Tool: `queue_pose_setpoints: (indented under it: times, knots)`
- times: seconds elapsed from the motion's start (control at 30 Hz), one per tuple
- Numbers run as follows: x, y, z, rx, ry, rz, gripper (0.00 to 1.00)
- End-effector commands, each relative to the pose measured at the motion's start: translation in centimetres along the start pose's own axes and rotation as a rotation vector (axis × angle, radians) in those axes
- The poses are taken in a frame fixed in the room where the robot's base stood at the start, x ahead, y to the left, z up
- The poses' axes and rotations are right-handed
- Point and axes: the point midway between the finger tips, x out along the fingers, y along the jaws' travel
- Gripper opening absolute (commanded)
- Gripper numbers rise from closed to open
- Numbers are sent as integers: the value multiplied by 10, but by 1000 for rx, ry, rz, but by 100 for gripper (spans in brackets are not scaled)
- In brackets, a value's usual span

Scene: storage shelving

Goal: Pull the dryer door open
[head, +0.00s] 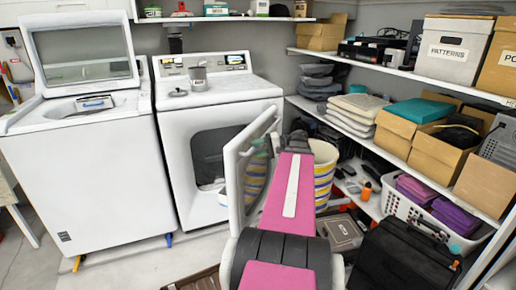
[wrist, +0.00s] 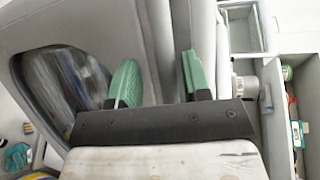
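The white dryer (head: 220,130) stands against the back wall. Its door (head: 234,185) is swung well out toward me, and the dark drum opening (head: 210,155) shows to its left. My gripper (wrist: 158,80) has two green fingers set apart in the wrist view. The door (wrist: 140,30) fills the space behind them, with its oval window (wrist: 65,75) left of the fingers. Door edges run between and behind the fingers; I cannot tell whether they touch. In the head view my pink arm reaches to the door's right side, and the fingers are mostly hidden.
A white washer (head: 90,160) with its lid raised stands left of the dryer. A striped basket (head: 324,170) is close right of my arm. Shelves (head: 400,155) with boxes and a black case (head: 405,260) crowd the right. Floor (head: 130,260) is clear at front left.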

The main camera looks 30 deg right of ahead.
Motion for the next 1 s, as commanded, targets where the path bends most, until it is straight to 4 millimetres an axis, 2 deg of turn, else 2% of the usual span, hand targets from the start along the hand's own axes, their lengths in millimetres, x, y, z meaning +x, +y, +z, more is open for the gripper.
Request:
queue_pose_setpoints:
  times: [0.37, 0.8, 1.0]
  knots:
    - [-6, -2, -1, -2, 3, -4, 44]
    - [-64, -1, -1, -2, 3, -3, 44]
    - [-75, -1, 0, -2, 1, -3, 44]
